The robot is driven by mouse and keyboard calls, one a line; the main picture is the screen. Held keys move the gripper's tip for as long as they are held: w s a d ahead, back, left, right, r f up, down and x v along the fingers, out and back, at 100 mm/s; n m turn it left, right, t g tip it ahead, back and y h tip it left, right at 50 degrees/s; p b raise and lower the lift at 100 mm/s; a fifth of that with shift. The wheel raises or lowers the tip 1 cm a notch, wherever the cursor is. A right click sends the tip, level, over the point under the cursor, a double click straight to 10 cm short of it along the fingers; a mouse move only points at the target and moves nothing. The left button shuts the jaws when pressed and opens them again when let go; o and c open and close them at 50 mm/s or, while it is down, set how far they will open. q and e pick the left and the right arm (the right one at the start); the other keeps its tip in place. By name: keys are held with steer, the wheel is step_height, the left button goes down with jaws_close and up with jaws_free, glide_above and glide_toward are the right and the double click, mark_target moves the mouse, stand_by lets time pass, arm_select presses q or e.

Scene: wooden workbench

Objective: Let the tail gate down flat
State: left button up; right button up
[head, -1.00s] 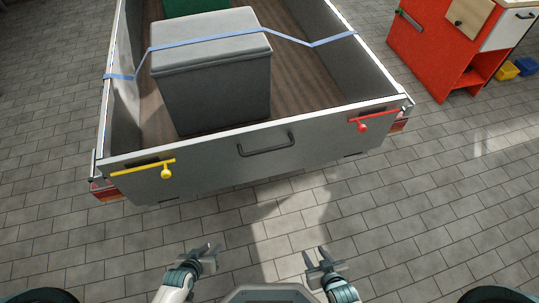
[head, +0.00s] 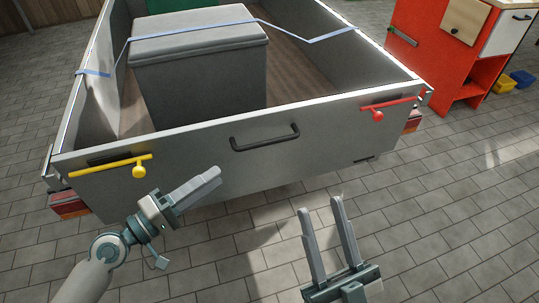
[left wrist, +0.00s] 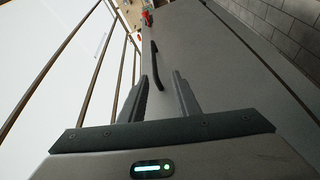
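The grey tail gate (head: 215,172) stands upright across the trailer's near end and also fills the right of the left wrist view (left wrist: 230,70). A dark handle (head: 265,140) sits near its upper middle and appears ahead of the fingers in the left wrist view (left wrist: 155,65). A yellow latch (head: 112,167) lies roughly level at the gate's left end, a red latch (head: 388,105) at its right end. My left gripper (head: 213,178) is open and empty in front of the gate, right of the yellow latch. My right gripper (head: 320,206) is open and empty, lower and right, apart from the gate.
A grey box (head: 200,80) stands in the trailer bed under a blue strap (head: 190,37). The paved floor (head: 440,220) before the gate is clear.

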mark_target(269, 142)
arm_select(q)
steer(key=shift+s+d+r+h, duration=0.2)
steer(key=shift+s+r+h, duration=0.15)
steer(key=shift+r, duration=0.2)
arm_select(e)
steer(key=shift+s+d+r, duration=0.2)
steer(key=shift+s+r, duration=0.3)
steer(key=shift+r, duration=0.1)
arm_select(q)
steer(key=shift+w+d, duration=0.1)
steer(key=shift+w, duration=0.05)
arm_select(e)
steer(key=shift+a, duration=0.1)
